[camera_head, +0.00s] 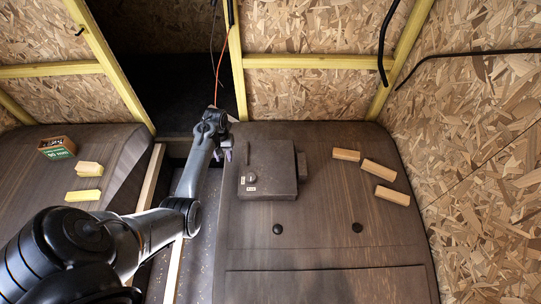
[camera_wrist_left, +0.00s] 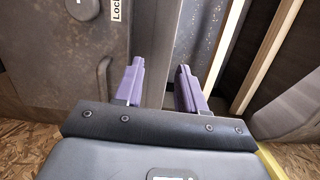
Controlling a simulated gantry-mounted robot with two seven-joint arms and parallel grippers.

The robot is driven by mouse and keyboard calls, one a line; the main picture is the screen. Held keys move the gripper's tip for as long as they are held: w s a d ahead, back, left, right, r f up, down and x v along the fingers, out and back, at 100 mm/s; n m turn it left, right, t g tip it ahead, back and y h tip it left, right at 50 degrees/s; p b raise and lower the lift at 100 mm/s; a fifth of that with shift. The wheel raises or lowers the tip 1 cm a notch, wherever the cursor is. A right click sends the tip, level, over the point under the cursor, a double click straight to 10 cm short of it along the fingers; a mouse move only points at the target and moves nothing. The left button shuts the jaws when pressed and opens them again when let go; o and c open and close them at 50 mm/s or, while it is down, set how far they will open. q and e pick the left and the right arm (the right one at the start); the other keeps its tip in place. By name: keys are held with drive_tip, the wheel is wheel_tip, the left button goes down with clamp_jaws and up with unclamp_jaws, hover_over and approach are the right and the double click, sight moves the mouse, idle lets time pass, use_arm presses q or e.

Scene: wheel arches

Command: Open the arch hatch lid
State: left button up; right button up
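The hatch lid (camera_head: 268,160) is a dark, roughly square panel on top of the right wheel arch. It lies flat and looks closed. A small round knob (camera_head: 250,178) with pale labels sits near its front left corner. My left gripper (camera_head: 227,151) is just left of the lid's left edge. In the left wrist view, the lid (camera_wrist_left: 55,60) fills the left side, with its dark knob (camera_wrist_left: 103,68) and a "Lock" label (camera_wrist_left: 117,10). There the purple fingers of my left gripper (camera_wrist_left: 158,78) are apart, with nothing visibly held. My right gripper is not in view.
Several wooden blocks (camera_head: 379,170) lie right of the lid on the arch (camera_head: 310,225). The left arch (camera_head: 35,190) carries a green-and-brown box (camera_head: 57,148) and yellowish blocks (camera_head: 89,169). Wooden rails (camera_head: 150,178) run through the gap between the arches. A chipboard wall (camera_head: 480,130) bounds the right.

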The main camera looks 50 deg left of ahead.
sight(247, 150)
use_arm(q)
drive_tip(key=w+a+r+t+b, duration=0.2)
drive_tip(key=w+r, duration=0.4)
drive_tip(key=w, duration=0.3)
drive_tip(key=shift+n+t, duration=0.3)
drive_tip(key=f, duration=0.3)
drive_tip(key=w+d+f, duration=0.1)
drive_tip(key=f, duration=0.6)
drive_tip(key=shift+w+d+b, duration=0.3)
drive_tip(key=shift+w+b, duration=0.1)
drive_tip(key=shift+f, duration=0.1)
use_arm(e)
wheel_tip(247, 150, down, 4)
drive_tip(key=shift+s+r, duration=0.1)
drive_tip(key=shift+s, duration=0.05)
use_arm(q)
drive_tip(key=shift+c, duration=0.3)
clamp_jaws()
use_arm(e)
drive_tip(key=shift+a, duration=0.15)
